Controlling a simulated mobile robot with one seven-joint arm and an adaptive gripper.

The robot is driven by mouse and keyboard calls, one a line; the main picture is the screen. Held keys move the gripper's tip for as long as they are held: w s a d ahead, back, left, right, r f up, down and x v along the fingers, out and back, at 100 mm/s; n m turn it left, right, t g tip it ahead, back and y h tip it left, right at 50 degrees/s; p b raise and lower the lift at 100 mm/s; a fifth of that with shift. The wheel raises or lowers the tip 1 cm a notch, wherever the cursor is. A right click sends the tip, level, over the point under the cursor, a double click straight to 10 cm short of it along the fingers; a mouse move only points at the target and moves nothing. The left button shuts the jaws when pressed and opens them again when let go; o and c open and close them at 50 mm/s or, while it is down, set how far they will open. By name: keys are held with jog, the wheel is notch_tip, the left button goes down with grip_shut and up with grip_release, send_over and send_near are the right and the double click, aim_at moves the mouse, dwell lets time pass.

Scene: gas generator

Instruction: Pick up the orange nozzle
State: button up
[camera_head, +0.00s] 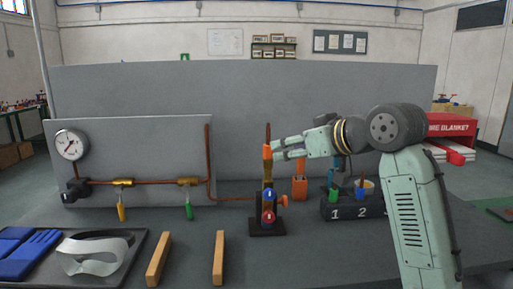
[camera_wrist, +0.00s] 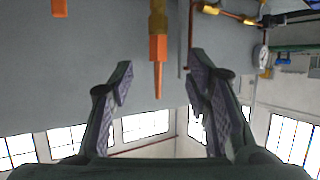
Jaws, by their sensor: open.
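The orange nozzle (camera_head: 267,153) stands upright on a brass fitting above a dark stand with blue and red round parts. In the wrist view the nozzle (camera_wrist: 158,50) appears upside down, tapering from the brass fitting (camera_wrist: 157,18). My gripper (camera_head: 277,149) is open and empty, reaching in level from the right at the nozzle's height. In the wrist view the nozzle lies between the two fingers of my gripper (camera_wrist: 158,75).
Another orange piece (camera_head: 299,188) stands behind and right of the stand. A numbered black holder (camera_head: 340,211) is below my arm. A gauge panel (camera_head: 130,150) with copper pipe is left. Two wooden bars (camera_head: 218,258) and a tray (camera_head: 135,270) with goggles and gloves lie in front.

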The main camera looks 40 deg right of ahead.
aim_at(268, 146)
jog(key=x, duration=0.4)
jog(key=shift+w+p, duration=0.2)
jog(key=shift+p, duration=0.2)
jog(key=shift+d+r+p+x, duration=0.1)
jog(key=shift+p+x, duration=0.45)
jog(key=shift+x, duration=0.8)
jog(key=shift+d+r+p+x, duration=0.15)
jog(key=shift+p+x, duration=0.4)
jog(key=shift+x, duration=0.85)
jog(key=shift+w, duration=0.1)
jog(key=shift+c, duration=0.5)
grip_shut()
